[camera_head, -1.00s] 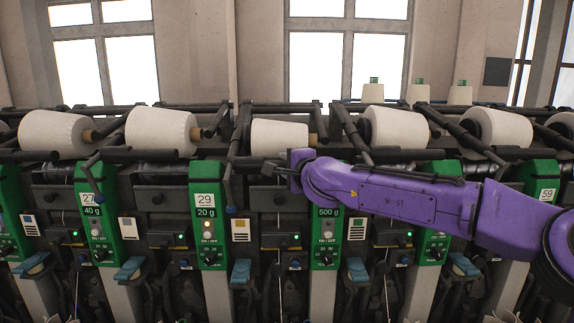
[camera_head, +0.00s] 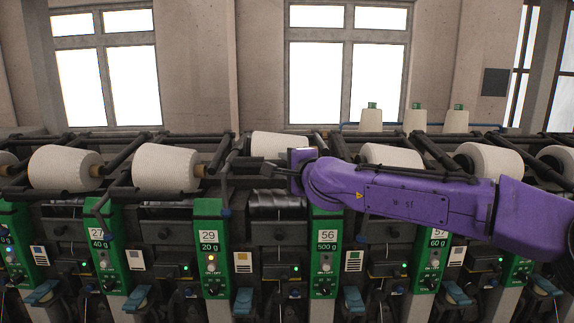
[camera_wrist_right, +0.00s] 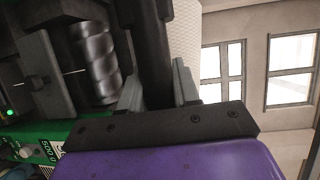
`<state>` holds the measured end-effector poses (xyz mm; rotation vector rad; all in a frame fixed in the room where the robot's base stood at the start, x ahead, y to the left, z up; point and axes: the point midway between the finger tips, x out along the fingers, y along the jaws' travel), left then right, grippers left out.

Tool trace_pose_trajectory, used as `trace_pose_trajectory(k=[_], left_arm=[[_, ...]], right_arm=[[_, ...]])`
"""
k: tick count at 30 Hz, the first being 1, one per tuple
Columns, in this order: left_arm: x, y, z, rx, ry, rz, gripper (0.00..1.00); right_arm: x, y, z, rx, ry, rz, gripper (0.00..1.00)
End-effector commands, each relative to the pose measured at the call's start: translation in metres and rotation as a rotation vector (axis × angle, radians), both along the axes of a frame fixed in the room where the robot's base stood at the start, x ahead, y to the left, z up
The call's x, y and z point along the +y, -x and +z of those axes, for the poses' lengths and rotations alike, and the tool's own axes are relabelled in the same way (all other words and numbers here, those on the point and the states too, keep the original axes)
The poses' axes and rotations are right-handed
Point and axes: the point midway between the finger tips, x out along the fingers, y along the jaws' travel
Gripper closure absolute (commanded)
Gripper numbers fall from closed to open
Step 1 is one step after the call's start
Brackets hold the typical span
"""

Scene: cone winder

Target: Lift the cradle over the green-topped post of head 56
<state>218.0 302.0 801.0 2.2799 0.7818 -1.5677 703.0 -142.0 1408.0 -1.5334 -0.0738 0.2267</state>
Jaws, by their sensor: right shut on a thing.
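The post of head 56 (camera_head: 326,252) is green-topped, with a "56" and "500 g" label and a dial. My right gripper (camera_head: 274,169) is at the height of the cradles, up and left of the post. In the right wrist view the gripper (camera_wrist_right: 158,92) is shut on a dark bar of the cradle (camera_wrist_right: 152,45), one finger on each side. The cone shows pale behind it. My purple forearm hides part of the cradle in the head view. My left gripper is out of view.
Head 29 (camera_head: 208,250) stands left and head 57 (camera_head: 436,250) right, close by. Neighbouring cones (camera_head: 165,169) rest in their own dark cradles. A grooved drum (camera_wrist_right: 95,62) lies beside the gripper. Tall windows are behind; open air is above the cones.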

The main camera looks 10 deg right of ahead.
Motion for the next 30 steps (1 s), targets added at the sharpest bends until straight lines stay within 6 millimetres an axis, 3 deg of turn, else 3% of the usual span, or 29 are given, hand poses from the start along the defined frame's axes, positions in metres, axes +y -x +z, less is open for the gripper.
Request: trace_pose_trajectory(k=[1,3,13,24,30], left_arm=[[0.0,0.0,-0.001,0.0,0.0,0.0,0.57],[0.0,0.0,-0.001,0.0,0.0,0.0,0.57],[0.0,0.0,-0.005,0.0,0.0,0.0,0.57],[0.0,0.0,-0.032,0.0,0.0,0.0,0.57],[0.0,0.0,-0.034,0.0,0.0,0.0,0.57]], right_arm=[[0.0,0.0,-0.004,0.005,0.0,0.0,0.66],[0.0,0.0,-0.004,0.006,0.0,0.0,0.48],[-0.001,0.006,-0.004,0.004,0.0,0.0,0.48],[-0.016,0.085,0.004,0.001,-0.002,0.0,0.48],[-0.019,0.103,0.007,0.003,0.0,0.001,0.48]])
